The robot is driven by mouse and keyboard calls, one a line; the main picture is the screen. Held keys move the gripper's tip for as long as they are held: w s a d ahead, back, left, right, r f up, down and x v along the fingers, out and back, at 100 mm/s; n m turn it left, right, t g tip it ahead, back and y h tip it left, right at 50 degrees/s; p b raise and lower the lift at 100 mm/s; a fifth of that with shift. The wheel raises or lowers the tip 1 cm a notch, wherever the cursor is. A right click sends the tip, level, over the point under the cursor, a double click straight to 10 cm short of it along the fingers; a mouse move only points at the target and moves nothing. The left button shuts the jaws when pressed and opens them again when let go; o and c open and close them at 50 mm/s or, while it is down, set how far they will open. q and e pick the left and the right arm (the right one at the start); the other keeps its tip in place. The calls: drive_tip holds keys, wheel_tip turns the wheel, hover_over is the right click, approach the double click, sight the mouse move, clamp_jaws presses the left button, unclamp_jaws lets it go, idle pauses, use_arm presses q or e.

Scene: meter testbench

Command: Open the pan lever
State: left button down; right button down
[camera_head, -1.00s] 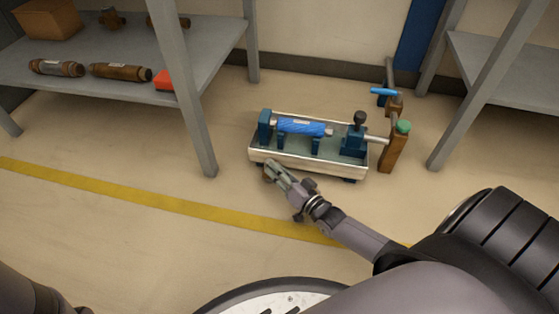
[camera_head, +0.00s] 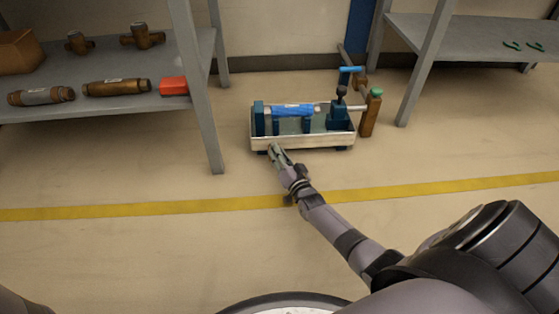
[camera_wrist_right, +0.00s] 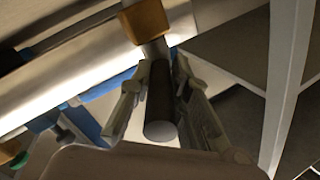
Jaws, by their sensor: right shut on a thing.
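The test bench, a pale tray (camera_head: 305,142) with blue clamps and a blue meter (camera_head: 293,110) across them, stands low on the floor area ahead. My right gripper (camera_head: 276,154) is at the tray's front, left of its middle. In the right wrist view my right gripper (camera_wrist_right: 157,105) is shut around a dark round lever handle (camera_wrist_right: 160,115), with a finger on each side. The handle joins an orange-brown block (camera_wrist_right: 144,20) by the pale tray edge. In the head view the gripper hides the lever. My left gripper is not in view.
A grey shelf (camera_head: 100,108) with brown pipe fittings and a red box (camera_head: 174,86) stands at left, its leg (camera_head: 204,110) near the bench. Another shelf (camera_head: 470,35) is at right. Brown piping with a green cap (camera_head: 376,93) stands at the bench's right end.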

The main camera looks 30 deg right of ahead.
idle(0.4)
drive_tip(key=c, duration=1.5)
unclamp_jaws()
